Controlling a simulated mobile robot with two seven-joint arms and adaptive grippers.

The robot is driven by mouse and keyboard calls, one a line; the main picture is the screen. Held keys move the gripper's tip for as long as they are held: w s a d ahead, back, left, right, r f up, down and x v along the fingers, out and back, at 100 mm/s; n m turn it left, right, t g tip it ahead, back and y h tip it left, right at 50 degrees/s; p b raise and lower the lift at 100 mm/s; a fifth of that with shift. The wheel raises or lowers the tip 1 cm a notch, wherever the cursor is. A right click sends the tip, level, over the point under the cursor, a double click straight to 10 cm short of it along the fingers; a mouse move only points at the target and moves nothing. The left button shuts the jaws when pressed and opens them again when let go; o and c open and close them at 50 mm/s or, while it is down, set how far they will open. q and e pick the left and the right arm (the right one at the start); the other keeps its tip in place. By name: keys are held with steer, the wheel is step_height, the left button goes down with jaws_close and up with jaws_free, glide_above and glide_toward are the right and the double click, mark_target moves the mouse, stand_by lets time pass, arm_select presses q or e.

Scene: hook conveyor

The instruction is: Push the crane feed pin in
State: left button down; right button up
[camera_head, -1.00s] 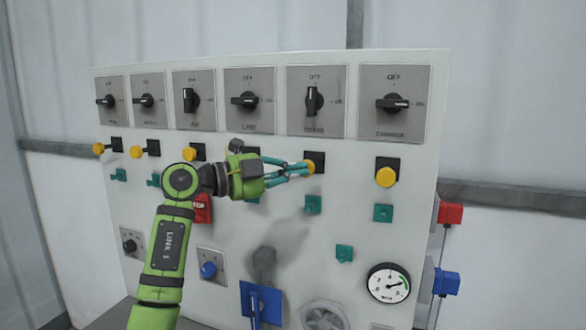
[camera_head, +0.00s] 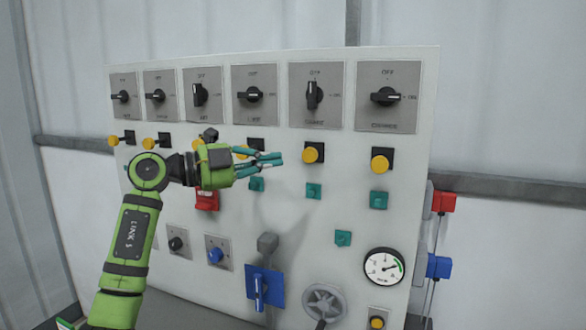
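The crane feed pin appears to be the yellow-headed pin (camera_head: 310,154) on a black plate under the fifth switch (camera_head: 314,95), whose small label is blurred. Its yellow head looks close to its plate; its exact depth is hard to judge. My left gripper (camera_head: 282,159) is in front of the panel, just left of this pin and apart from it. Its teal fingers point right, look shut with tips close together, and hold nothing. The gripper partly covers the neighbouring yellow pin (camera_head: 240,152). My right gripper is not in view.
The white panel (camera_head: 350,190) carries a row of rotary switches and other yellow pins, including one under the charger switch (camera_head: 380,163). Below are teal blocks, a blue lever (camera_head: 259,289), a gauge (camera_head: 384,267) and a handwheel (camera_head: 325,303). Red (camera_head: 443,202) and blue (camera_head: 439,267) parts stick out at right.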

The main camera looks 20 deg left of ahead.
arm_select(q)
steer(key=shift+s+a+f+b, duration=0.2)
steer(key=shift+a+b, duration=0.05)
steer(key=shift+a, duration=0.5)
steer(key=shift+s+a+f+b, duration=0.15)
steer(key=shift+a+f+b, duration=0.05)
steer(key=shift+a, duration=0.55)
steer(key=shift+s+a+f+b, duration=0.2)
steer(key=shift+a+b, duration=0.05)
steer(key=shift+a, duration=0.5)
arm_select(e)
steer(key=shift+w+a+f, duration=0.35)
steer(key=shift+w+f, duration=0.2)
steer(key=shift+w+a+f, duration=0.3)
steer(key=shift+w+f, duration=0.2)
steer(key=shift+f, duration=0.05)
